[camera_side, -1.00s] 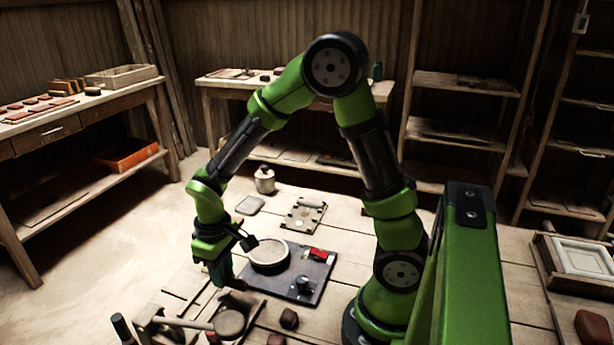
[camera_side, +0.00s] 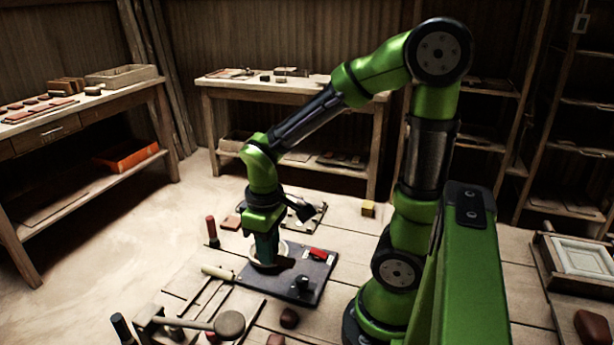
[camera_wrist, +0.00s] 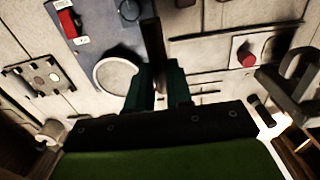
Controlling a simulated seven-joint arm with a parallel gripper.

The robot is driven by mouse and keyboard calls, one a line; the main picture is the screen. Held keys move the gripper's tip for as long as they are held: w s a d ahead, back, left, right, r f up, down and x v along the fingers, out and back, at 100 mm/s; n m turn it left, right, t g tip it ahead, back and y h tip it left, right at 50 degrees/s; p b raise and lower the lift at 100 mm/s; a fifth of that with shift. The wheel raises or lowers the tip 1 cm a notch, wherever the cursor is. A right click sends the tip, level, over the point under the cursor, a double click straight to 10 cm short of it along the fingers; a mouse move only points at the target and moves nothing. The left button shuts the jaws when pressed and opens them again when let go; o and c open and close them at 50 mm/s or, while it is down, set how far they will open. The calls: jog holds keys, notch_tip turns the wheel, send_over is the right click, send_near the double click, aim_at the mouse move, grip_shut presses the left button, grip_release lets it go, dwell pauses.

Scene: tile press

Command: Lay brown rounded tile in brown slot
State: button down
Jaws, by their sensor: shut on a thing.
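My gripper (camera_side: 268,262) points down over the left part of the dark grey plate (camera_side: 315,275), in front of the pale ring on it. In the wrist view its fingers (camera_wrist: 157,75) are closed on a thin dark brown piece (camera_wrist: 152,42), seen nearly edge-on. I take it for the brown rounded tile; its outline is not clear. In the side view a dark piece (camera_side: 286,264) juts right from the fingertips. The pale ring (camera_wrist: 117,76) lies beside the fingers in the wrist view. A square board with several round spots (camera_wrist: 40,78) lies at the left there. I cannot tell which slot is brown.
The plate carries a red lever (camera_side: 318,254) and a dark knob (camera_side: 303,284). A yellow block (camera_side: 368,208) sits behind the plate. Dark brown blocks (camera_side: 289,317) lie in front.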

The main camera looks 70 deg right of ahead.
jog(key=s+d, duration=0.3)
jog(key=d, duration=0.6)
jog(key=s+d, duration=0.3)
jog(key=d, duration=0.7)
notch_tip(320, 180, down, 4)
jog(key=shift+a+f, duration=0.1)
jog(key=shift+f, duration=0.15)
jog(key=shift+w+f, duration=0.2)
jog(key=shift+f, duration=0.05)
jog(key=w+d, duration=0.3)
jog(key=w+d+f, duration=0.1)
jog(key=w+d, duration=0.6)
jog(key=d, duration=0.1)
jog(key=shift+w+d+f, duration=0.15)
jog(key=shift+d+f, duration=0.1)
jog(key=shift+w+d+f, duration=0.15)
jog(key=shift+d+f, duration=0.05)
jog(key=shift+f, duration=1.6)
